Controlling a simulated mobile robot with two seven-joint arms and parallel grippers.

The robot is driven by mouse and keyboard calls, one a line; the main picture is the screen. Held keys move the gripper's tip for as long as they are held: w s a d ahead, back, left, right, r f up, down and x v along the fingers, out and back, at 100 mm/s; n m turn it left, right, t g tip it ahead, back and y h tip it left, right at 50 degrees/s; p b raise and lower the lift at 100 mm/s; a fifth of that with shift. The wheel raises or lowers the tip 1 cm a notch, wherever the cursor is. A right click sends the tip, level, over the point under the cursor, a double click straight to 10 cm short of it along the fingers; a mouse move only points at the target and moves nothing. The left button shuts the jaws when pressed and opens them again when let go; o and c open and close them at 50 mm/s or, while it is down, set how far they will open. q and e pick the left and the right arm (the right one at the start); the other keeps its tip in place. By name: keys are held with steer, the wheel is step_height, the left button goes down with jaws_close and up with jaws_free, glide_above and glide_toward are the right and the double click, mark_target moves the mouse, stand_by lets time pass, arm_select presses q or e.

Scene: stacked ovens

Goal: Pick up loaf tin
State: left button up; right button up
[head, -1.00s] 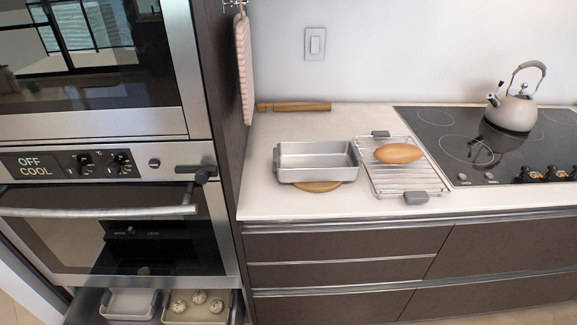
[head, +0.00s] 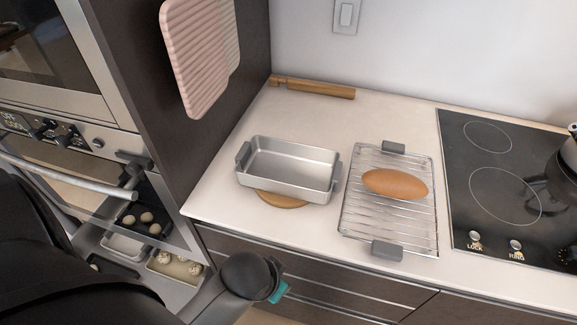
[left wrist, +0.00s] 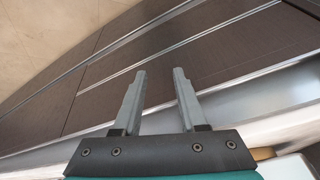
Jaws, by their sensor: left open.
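The loaf tin (head: 288,168) is a silver rectangular tin with grey end handles. It sits on a round wooden board (head: 281,200) on the counter in the head view and is empty. My left arm reaches in from the lower left of the head view, and its wrist is below and in front of the counter edge, short of the tin. In the left wrist view my left gripper (left wrist: 160,85) is open with nothing between its fingers, facing the drawer fronts. The tin is not clearly seen in that view. My right gripper is in neither view.
A wire rack (head: 390,215) with a brown loaf (head: 395,184) lies right of the tin. A cooktop (head: 500,190) with a kettle (head: 568,165) is farther right. A wooden block (head: 315,89) lies behind.

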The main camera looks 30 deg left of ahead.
arm_select(q)
step_height(320, 180, up, 8)
steer(key=w+d+r+n+t+h, duration=0.1)
steer(key=w+d+r+t, duration=0.1)
steer(key=w+r+t, duration=1.55)
steer(key=w+d+r+m+g+h, duration=0.1)
steer(key=d+r+m+h, duration=0.35)
steer(key=r, duration=0.35)
steer(key=w+d+r+m+g+h, duration=0.1)
steer(key=d+r+m+h, duration=0.2)
steer(key=r+h, duration=0.4)
steer(key=s+d+r+m+g+h, duration=0.3)
steer(key=d+m+g+h, duration=0.3)
steer(key=m+g+h, duration=0.15)
steer(key=g+y, duration=1.2)
steer(key=y, duration=0.8)
glide_above(280, 182)
steer(key=shift+n, duration=0.3)
steer(key=f, duration=2.5)
steer(key=shift+w+a+f, duration=0.2)
steer(key=shift+w+f, duration=0.05)
steer(key=shift+s+d+f+b, duration=0.15)
steer(key=shift+f+b, duration=0.25)
steer(key=shift+f, duration=2.35)
